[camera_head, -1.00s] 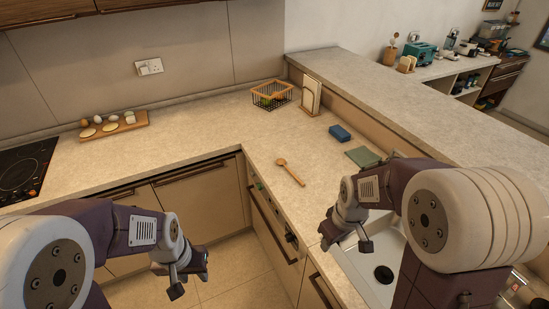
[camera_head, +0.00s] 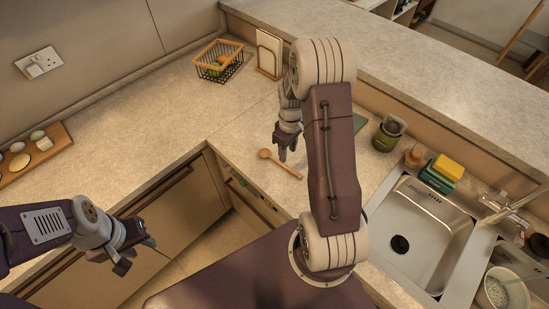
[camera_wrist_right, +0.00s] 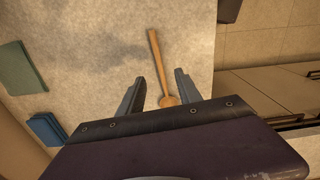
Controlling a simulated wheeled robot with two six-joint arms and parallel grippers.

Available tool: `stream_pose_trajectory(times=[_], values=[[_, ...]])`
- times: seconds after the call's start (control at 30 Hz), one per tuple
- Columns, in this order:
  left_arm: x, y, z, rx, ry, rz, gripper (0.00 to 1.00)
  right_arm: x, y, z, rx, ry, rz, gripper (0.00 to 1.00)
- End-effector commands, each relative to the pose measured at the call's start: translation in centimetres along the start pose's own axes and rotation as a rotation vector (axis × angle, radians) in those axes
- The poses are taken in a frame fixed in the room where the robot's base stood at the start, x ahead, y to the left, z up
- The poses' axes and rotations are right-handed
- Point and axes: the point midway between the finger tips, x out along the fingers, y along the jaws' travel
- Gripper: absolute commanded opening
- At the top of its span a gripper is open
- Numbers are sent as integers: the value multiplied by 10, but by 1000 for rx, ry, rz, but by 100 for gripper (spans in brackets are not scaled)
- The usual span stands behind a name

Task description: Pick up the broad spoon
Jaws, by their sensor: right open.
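The wooden broad spoon (camera_head: 279,163) lies flat on the stone counter in the head view, its round bowl at the left end. It also shows in the right wrist view (camera_wrist_right: 158,65), its bowl between my open fingers, with the handle pointing up the picture. My right gripper (camera_head: 284,153) is open, over the counter close to the spoon, and holds nothing. It also shows in the right wrist view (camera_wrist_right: 157,92). My left gripper (camera_head: 138,252) hangs at the lower left, away from the spoon; its finger opening is unclear.
A wire basket (camera_head: 219,62) and a board stand (camera_head: 269,52) are at the back. A blue sponge (camera_wrist_right: 46,128) and green cloth (camera_wrist_right: 22,66) lie near the spoon. The sink (camera_head: 425,232) is at right. A food board (camera_head: 40,154) lies far left.

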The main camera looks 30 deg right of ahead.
Motion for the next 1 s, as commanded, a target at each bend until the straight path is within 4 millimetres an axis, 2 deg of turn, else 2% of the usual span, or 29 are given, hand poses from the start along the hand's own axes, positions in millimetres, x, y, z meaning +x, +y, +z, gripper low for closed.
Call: stream_pose_trajectory(times=[0.07,0.3,0.47,0.63,0.73,0.83,1.0], values=[[-1,0,0,0,0,0,36,2,0,0,1,0,0,41],[-10,0,-1,0,0,0,36,35,0,1,0,-2,-2,41],[-11,0,-1,0,0,0,36,40,0,0,0,1,0,41],[-26,0,-3,0,0,0,36,66,1,4,1,-4,-4,41],[-27,0,-3,0,0,0,36,83,2,3,0,-1,-1,41],[-28,0,-3,0,0,0,36,90,2,3,0,0,0,41],[-27,0,-3,0,0,0,36,91,2,2,0,1,1,41]])
